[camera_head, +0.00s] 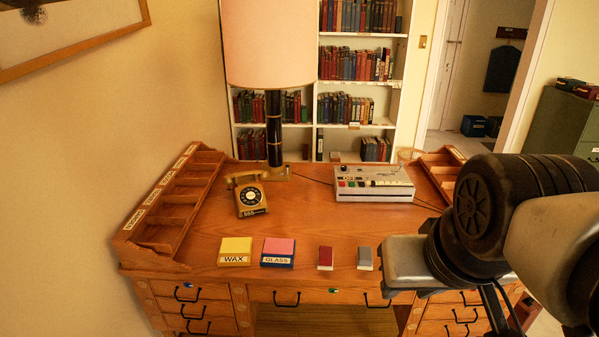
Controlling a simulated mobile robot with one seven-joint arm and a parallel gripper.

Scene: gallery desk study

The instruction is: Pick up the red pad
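A small dark red pad (325,257) lies near the front edge of the wooden desk, with a pale label strip at its near end. A similar grey pad (365,258) lies to its right. A pink-topped box labelled GLASS (278,247) and a yellow-topped box labelled WAX (236,246) stand to its left. My arm comes in from the right. What seems to be my gripper (408,289) is at the desk's front edge, right of the grey pad and apart from the red pad. Its fingers are not clear enough to tell open from shut.
A rotary telephone (249,196), a lamp (272,90) and a grey push-button machine (373,183) stand farther back. Wooden pigeonholes (170,205) line the left side. The desk is clear between the pads and the machine. Drawers (318,293) with black handles are below.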

